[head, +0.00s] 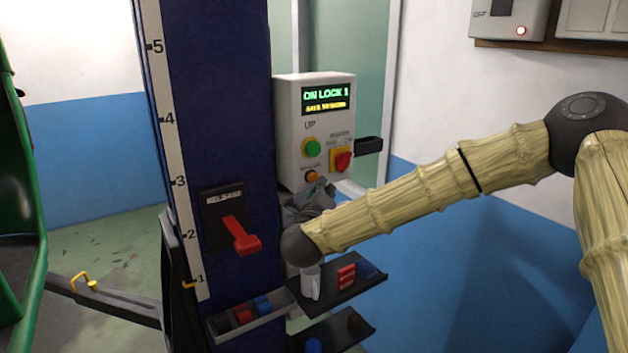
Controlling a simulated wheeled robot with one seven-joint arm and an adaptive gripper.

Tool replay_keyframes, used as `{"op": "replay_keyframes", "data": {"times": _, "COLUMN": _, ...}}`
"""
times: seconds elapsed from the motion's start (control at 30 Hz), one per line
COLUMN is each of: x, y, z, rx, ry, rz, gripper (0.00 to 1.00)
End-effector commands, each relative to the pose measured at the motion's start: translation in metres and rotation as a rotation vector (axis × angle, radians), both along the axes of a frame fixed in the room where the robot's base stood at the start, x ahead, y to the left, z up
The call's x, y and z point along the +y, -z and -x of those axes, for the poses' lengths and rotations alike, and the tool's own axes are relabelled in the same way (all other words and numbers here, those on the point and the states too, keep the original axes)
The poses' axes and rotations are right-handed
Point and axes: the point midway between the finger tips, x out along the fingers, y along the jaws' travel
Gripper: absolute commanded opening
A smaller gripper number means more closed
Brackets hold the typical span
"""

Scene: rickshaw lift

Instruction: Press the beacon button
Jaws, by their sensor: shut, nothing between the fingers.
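A grey-white control box (289,130) is fixed beside the blue lift post. Low on its front is a small orange button (311,176), with a label above it too small to read; I take it as the beacon button. A green button (312,147) marked UP sits above it, and a red rotary switch (343,160) on a yellow plate is to its right. My gripper (322,188) is shut and empty, just below and right of the orange button. I cannot tell whether its fingertips touch the button.
The blue post (215,100) carries a red release lever (240,236) and a number scale. Shelves with small items (345,278) stand below my wrist. A black holder (368,146) juts from the box's right side. A green vehicle body (20,200) is at far left.

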Motion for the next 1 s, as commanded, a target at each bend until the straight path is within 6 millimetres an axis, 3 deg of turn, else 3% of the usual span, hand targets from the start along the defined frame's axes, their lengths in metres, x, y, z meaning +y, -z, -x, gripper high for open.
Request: {"op": "replay_keyframes", "data": {"times": 1.0, "x": 0.0064, "y": 0.0000, "z": -0.0084, "rx": -0.001, "ry": 0.001, "rz": -0.001, "gripper": 0.00}}
